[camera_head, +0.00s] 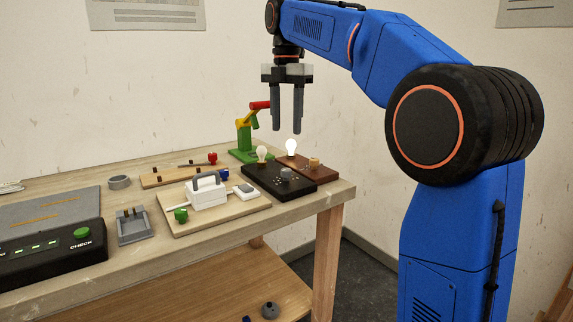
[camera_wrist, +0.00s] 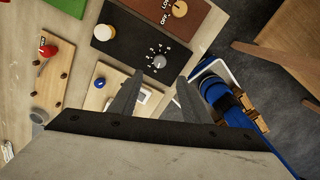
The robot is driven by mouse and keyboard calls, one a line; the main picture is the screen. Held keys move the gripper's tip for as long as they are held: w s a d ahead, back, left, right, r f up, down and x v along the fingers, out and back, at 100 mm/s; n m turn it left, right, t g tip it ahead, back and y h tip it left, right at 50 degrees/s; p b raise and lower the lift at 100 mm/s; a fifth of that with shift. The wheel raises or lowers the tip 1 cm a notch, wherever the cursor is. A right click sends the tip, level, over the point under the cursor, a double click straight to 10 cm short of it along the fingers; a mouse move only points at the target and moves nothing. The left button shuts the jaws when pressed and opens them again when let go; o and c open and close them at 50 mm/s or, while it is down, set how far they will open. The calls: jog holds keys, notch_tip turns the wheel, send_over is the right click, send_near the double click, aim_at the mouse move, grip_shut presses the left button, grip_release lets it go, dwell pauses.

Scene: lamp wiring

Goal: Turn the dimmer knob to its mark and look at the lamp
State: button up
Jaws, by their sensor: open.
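My gripper (camera_head: 287,130) is open and empty, pointing down above the right end of the workbench, clear of the boards. In the wrist view its fingertips (camera_wrist: 158,80) appear just below a grey knob (camera_wrist: 159,62) ringed by numbers. This knob (camera_head: 287,174) is on a black board (camera_head: 258,181) with an unlit bulb (camera_head: 262,153). Behind it, a brown board (camera_head: 322,174) carries a brightly lit bulb (camera_head: 291,147) and a tan knob (camera_head: 314,162). "LOW" is printed beside the tan knob (camera_wrist: 179,8) in the wrist view. I cannot tell where either pointer stands exactly.
A green stand (camera_head: 244,138) with a yellow and red arm is behind the boards. A wooden board with a white switch box (camera_head: 207,194) is to the left. A grey tray (camera_head: 134,228) and black CHECK box (camera_head: 50,255) stand further left. The bench's right edge is close.

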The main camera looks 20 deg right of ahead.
aim_at(287, 169)
notch_tip(287, 169, down, 12)
jog(key=shift+f, duration=0.1)
dwell(0.4)
jog(key=shift+c, duration=0.3)
jog(key=c, duration=1)
